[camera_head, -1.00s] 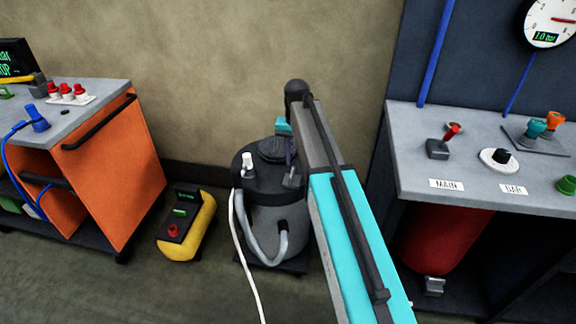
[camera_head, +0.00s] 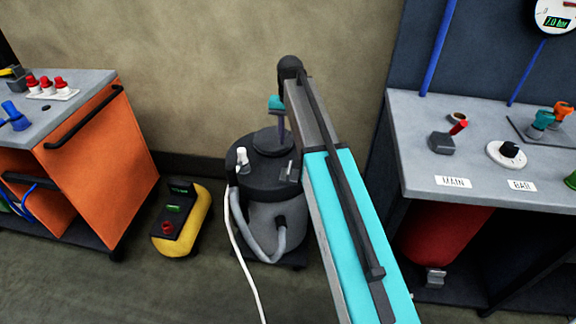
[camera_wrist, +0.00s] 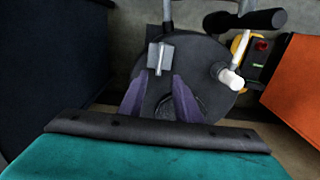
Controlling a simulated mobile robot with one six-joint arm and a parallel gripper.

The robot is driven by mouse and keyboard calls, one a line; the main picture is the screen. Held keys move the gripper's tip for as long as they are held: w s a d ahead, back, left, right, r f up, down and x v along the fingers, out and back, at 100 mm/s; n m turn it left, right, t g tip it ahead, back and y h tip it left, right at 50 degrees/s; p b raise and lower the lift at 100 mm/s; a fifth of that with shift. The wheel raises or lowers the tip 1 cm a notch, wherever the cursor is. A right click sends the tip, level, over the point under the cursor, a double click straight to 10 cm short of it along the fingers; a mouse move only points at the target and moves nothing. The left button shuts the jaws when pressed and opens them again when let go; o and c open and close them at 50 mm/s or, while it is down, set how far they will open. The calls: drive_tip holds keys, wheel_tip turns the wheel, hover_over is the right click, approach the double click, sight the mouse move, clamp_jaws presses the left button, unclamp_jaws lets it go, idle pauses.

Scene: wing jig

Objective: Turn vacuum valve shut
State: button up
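The vacuum unit (camera_head: 277,215) is a round grey drum with a dark lid. On the lid is a grey lever (camera_head: 289,171) on a small base, which looks like the valve. In the wrist view the lever (camera_wrist: 160,58) lies just past my fingertips, roughly centred between them. My gripper (camera_wrist: 160,80) shows two purple fingers spread apart with nothing between them. It looks open, over the lid. In the head view my gripper (camera_head: 279,128) is above the back of the lid, partly hidden by my arm. Whether the fingers touch the lid cannot be told.
A white fitting with a hose (camera_head: 242,160) stands on the lid's left. A yellow device (camera_head: 183,222) sits on the floor beside the unit. An orange cart (camera_head: 100,160) is at left. A grey bench (camera_head: 420,130) with knobs and a red lever (camera_head: 458,127) is at right.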

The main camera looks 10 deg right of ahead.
sight(289, 167)
drive_tip(key=shift+f+p, duration=0.7)
drive_tip(key=shift+f, duration=6.1)
clamp_jaws()
